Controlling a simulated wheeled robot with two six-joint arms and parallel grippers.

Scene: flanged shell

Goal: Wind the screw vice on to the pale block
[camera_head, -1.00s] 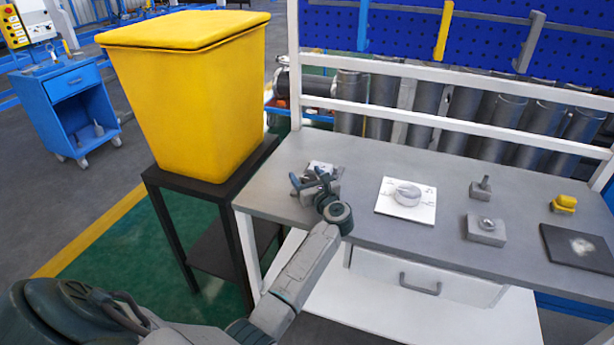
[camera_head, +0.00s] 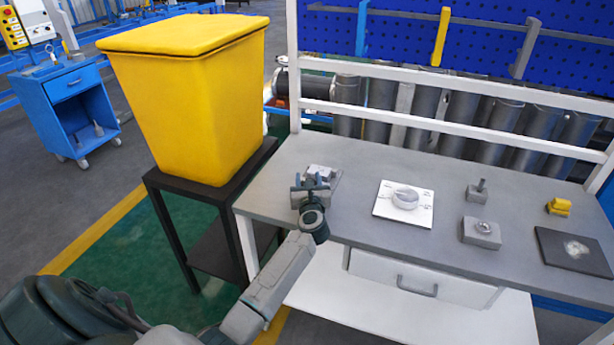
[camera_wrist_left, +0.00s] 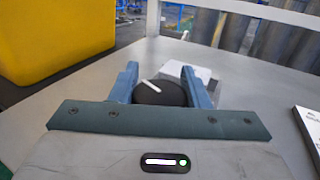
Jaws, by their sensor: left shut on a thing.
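My left gripper (camera_head: 311,184) is at the screw vice at the left end of the bench. A pale block (camera_wrist_left: 190,70) shows just beyond the knob. In the head view, the grey vice (camera_head: 333,176) with the pale block (camera_head: 320,171) is partly hidden behind the gripper. Whether the vice jaw touches the block cannot be seen. My right gripper is not in view.
A white plate with a round dial (camera_head: 404,199) lies to the right on the bench (camera_head: 370,160). Farther right are small grey blocks (camera_head: 481,233), a yellow piece (camera_head: 558,206) and a dark pad (camera_head: 575,250). A yellow bin (camera_head: 190,100) stands to the left.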

